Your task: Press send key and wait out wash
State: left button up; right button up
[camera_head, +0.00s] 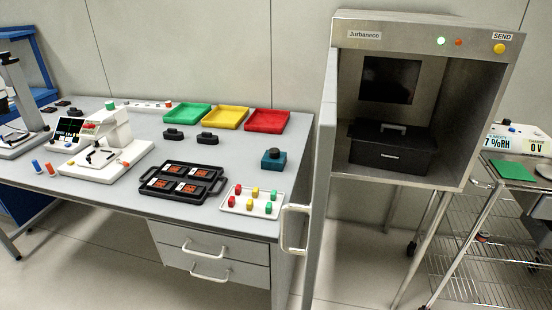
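The send key is a round yellow button (499,48) under a SEND label, at the upper right of the grey metal cabinet (400,28) marked "Jurbaneco". A bright green lamp (441,41) and a dimmer orange-red lamp (459,42) sit to its left. The cabinet's door (325,150) stands open to the left, with a pale handle (293,230). A black lidded case (392,150) with a grey handle sits inside on the cabinet floor. Neither of my grippers can be made out in this view.
The workbench (240,165) left of the door holds a white bonding machine (105,145), a black tray (182,182), a small white tray (250,201) and coloured bins (227,117). A wire-shelf cart (490,250) stands at right, carrying a humidity display (518,138).

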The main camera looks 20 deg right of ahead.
aim_at(499, 48)
jog(key=i+j+z, duration=0.15)
jog(key=j+z, duration=0.25)
jog(key=i+j+z, duration=0.15)
jog(key=z, duration=0.2)
jog(key=j+z, duration=0.4)
jog(key=z, duration=0.4)
jog(key=i+j, duration=0.05)
jog(key=j, duration=0.05)
